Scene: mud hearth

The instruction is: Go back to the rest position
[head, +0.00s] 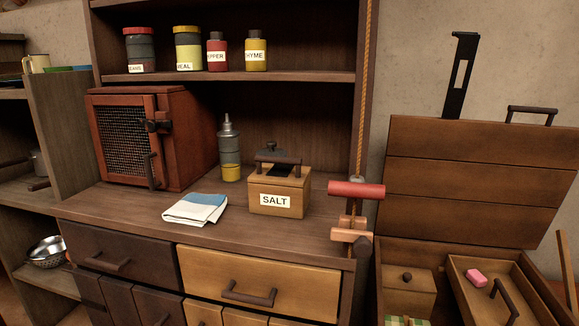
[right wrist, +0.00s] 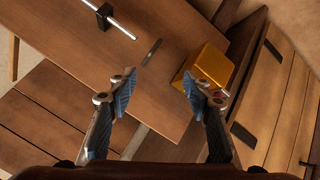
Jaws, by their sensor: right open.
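My right gripper (right wrist: 160,92) shows in the right wrist view with its two blue-padded fingers wide apart. It is open, with nothing between the fingertips. A wooden panel (right wrist: 140,70) lies beyond the fingers. A golden-yellow block (right wrist: 210,68) is beyond the right finger, which partly overlaps it; I cannot tell whether they touch. Neither gripper shows in the head view, and my left gripper is in no view.
A cupboard counter (head: 130,203) holds a mesh-front box (head: 190,130), a folded cloth (head: 195,209), a bottle (head: 229,155) and a salt box (head: 279,190). Jars stand on the shelf (head: 300,77) above. An open-lidded chest (head: 470,180) stands right, with a pink block (head: 476,277) inside.

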